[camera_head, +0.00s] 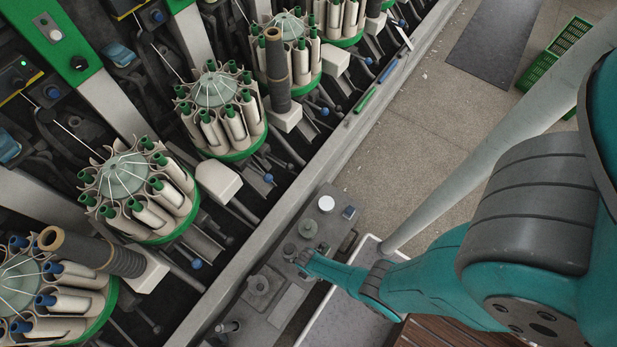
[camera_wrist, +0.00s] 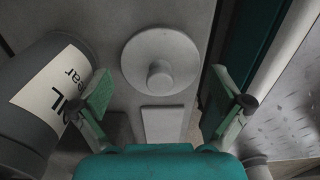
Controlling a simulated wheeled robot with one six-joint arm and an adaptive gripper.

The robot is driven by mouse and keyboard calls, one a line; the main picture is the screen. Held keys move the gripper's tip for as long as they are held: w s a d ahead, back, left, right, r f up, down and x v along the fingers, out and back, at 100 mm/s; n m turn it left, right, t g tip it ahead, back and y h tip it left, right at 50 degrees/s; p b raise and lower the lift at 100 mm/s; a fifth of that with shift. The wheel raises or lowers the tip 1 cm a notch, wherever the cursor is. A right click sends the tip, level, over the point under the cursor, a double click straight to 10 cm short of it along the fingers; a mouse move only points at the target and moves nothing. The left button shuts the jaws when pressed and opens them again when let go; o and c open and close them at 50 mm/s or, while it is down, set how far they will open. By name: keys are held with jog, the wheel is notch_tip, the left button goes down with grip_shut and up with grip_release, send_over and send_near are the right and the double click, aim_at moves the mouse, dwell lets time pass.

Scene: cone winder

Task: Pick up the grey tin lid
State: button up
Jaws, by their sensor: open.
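The grey tin lid (camera_wrist: 160,62) is a flat round disc with a short knob in its middle. In the wrist view it lies ahead of my gripper (camera_wrist: 165,88), roughly centred between the two spread green fingers. The fingers are apart with nothing between their tips, and the lid appears beyond them. The fingers are small and hard to make out there.
A dark can with a white label (camera_wrist: 55,85) stands close by the left finger. A pale rectangular plate (camera_wrist: 162,125) lies just below the lid. A white round piece (camera_head: 326,203) sits farther up the ledge. Rows of bobbin carousels (camera_head: 125,175) fill the left.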

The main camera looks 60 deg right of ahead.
jog(key=c, duration=1.2)
jog(key=shift+c, duration=0.2)
